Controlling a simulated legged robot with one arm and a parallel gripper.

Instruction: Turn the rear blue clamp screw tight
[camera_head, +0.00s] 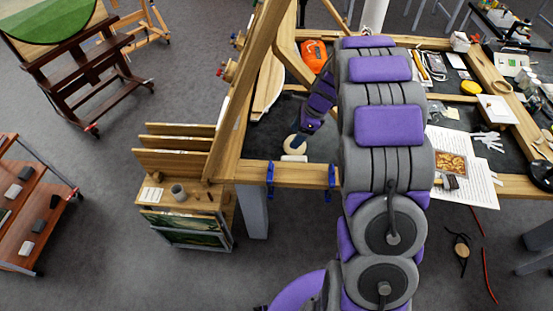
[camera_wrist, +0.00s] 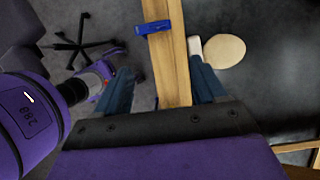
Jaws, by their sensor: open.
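Two blue clamps sit on the front beam of the wooden table frame in the head view, a left one (camera_head: 270,180) and a right one (camera_head: 331,183). I cannot tell which counts as the rear one. One blue clamp (camera_wrist: 152,27) lies across the beam ahead of my gripper in the wrist view; its screw is not clearly visible. My gripper (camera_wrist: 160,62) is open and empty. Its dark blue fingers appear on either side of the beam, short of the clamp. My arm covers part of the frame in the head view, and my fingers are not clearly seen there.
A cream disc (camera_wrist: 223,50) and a small white block (camera_wrist: 194,45) lie beside the beam, close to the right finger. A wooden rack (camera_head: 185,190) stands left of the table. Papers (camera_head: 462,165) and tools lie at right.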

